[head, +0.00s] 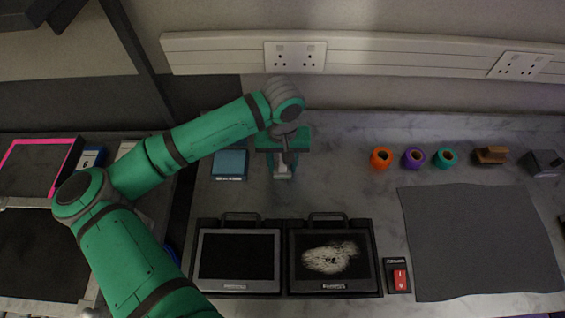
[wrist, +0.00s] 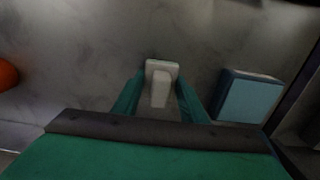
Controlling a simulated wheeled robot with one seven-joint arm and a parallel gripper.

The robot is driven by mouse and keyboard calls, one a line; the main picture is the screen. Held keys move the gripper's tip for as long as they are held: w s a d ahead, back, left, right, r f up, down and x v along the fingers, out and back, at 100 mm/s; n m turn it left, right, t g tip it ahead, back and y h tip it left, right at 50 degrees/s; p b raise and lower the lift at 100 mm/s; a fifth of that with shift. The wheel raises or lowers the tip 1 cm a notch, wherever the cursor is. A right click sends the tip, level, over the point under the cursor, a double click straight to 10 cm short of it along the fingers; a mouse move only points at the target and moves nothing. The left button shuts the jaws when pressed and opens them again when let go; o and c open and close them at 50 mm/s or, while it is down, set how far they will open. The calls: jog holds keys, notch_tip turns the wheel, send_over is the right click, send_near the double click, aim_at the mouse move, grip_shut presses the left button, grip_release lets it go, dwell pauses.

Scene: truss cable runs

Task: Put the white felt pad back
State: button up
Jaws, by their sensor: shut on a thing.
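The white felt pad (head: 283,175) is a small pale block with a raised narrow grip. It is at my gripper (head: 284,158), on the grey marbled counter's back-left part in the head view. In the wrist view the pad (wrist: 161,68) sits between the two green fingers of my gripper (wrist: 161,95), which is shut on its grip. The pad's underside is hidden, so I cannot tell whether it touches the counter.
A blue-topped block (head: 230,164) stands just left of the gripper. Two dark framed panels (head: 238,260) (head: 331,257) lie in front, the right one with a pale smudge. A red switch (head: 399,279), grey mat (head: 482,240) and orange, purple and teal rings (head: 381,158) are rightward.

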jog(key=shift+f, duration=0.1)
jog(key=o, duration=1.1)
notch_tip(320, 180, up, 12)
jog(key=shift+r, duration=0.15)
